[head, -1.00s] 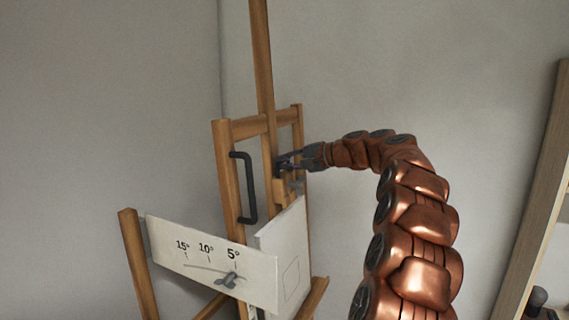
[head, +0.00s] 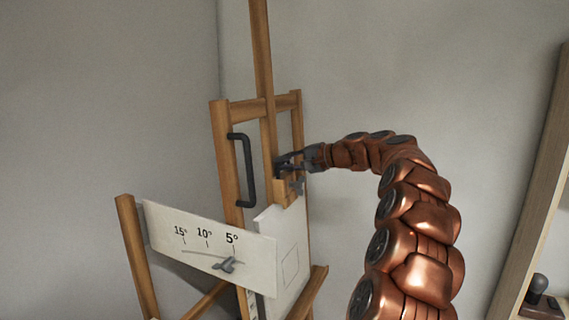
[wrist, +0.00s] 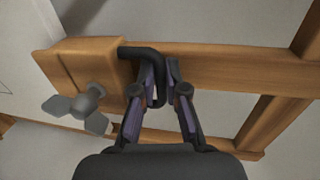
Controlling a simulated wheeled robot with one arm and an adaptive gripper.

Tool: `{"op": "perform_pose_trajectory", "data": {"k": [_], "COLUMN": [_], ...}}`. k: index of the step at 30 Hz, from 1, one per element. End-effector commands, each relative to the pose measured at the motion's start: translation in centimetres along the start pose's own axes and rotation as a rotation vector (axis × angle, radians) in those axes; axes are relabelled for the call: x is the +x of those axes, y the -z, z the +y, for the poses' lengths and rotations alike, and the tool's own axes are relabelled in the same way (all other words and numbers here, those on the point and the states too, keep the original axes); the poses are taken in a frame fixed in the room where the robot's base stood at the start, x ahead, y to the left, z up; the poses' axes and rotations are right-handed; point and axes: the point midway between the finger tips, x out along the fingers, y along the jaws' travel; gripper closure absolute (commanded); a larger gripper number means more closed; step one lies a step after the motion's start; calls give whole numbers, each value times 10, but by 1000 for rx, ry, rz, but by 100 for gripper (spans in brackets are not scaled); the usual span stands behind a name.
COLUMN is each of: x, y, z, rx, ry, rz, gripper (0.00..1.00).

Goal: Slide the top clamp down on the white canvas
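The top clamp is a wooden block (head: 285,194) on the easel's mast, with a grey wing knob (head: 298,186). In the wrist view the block (wrist: 78,62) is at the left, with its knob (wrist: 85,104) beside it. A black bent handle (wrist: 138,52) runs from the block between my fingers. My gripper (wrist: 159,72) is closed around this handle; in the head view my gripper (head: 284,164) is just above the block. The white canvas (head: 285,255) stands below, and the clamp overlaps its top edge in the picture. Whether they touch is unclear.
The wooden easel mast (head: 262,50) rises above the clamp. A black bar handle (head: 247,170) is on the easel's left post. A white angle plate (head: 185,232) with a grey wing knob (head: 225,265) sits lower left. Shelving (head: 545,170) stands at the right.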

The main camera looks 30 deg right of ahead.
Motion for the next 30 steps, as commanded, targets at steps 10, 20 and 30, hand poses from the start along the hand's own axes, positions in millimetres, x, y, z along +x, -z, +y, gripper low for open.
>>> {"op": "perform_pose_trajectory", "data": {"k": [10,20,30], "x": [-1,-10,-72], "y": [0,1,1], "z": [-2,-2,-4], "rx": [-1,-2,-5], "ry": [2,2,5], "rz": [1,4,7], "gripper": [63,63,63]}}
